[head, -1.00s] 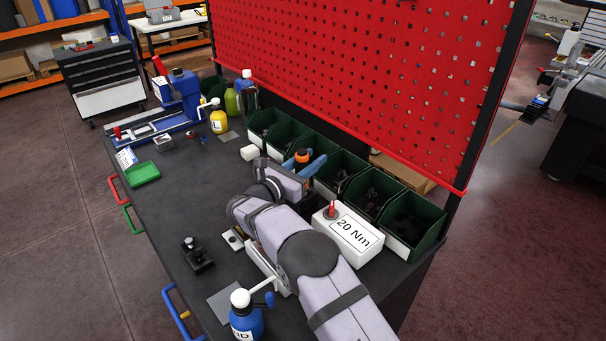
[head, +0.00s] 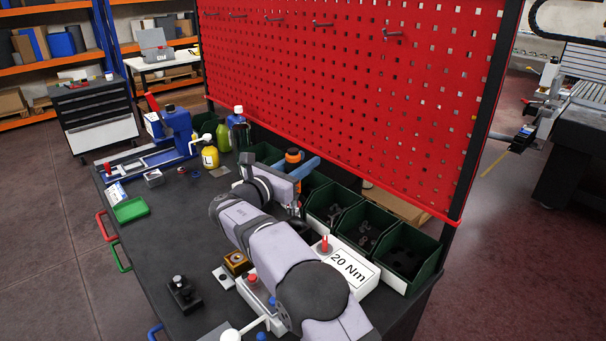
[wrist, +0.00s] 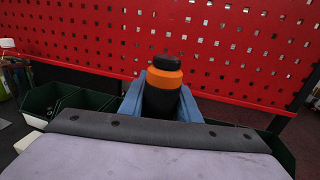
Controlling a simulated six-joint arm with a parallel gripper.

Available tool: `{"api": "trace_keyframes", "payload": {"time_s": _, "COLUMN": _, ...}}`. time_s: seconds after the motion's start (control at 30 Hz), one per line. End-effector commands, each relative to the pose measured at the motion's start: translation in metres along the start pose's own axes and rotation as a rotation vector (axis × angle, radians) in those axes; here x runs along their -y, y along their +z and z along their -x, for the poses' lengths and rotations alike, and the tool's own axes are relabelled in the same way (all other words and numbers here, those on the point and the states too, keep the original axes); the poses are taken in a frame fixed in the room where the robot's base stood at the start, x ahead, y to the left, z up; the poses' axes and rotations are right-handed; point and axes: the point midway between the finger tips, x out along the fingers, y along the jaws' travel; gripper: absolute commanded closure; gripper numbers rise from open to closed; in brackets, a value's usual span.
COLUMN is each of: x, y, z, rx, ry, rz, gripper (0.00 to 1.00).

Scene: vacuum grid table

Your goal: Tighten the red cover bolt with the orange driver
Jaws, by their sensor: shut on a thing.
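The driver, with an orange band (head: 293,155) and a dark body, is upright in my gripper (head: 298,172) near the green bins. In the wrist view, the blue fingers (wrist: 187,105) flank the driver's black body, and the orange collar (wrist: 163,77) sits under its black top. Its lower tip is hidden. A red round head (head: 252,278) shows on a pale block left of my arm, with a blue one (head: 272,300) close by. A red peg (head: 325,243) stands on the white box marked 20 Nm (head: 353,267). I cannot tell which red piece is the cover bolt.
Green bins (head: 408,264) with dark parts line the back edge under the red pegboard (head: 350,110). A small amber-topped block (head: 236,261) and a black fixture (head: 182,292) stand left of my arm. Bottles (head: 210,152) and a blue vise (head: 177,125) are farther off. The left middle tabletop is clear.

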Motion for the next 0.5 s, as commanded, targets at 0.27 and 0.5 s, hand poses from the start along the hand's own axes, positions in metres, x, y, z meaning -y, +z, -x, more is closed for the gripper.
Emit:
{"api": "trace_keyframes", "payload": {"time_s": 0.27, "x": -0.008, "y": 0.015, "z": 0.010, "rx": 0.003, "ry": 0.020, "rz": -0.001, "gripper": 0.97}}
{"api": "trace_keyframes", "payload": {"time_s": 0.5, "x": -0.040, "y": 0.052, "z": 0.055, "rx": 0.003, "ry": 0.101, "rz": -0.002, "gripper": 0.97}}
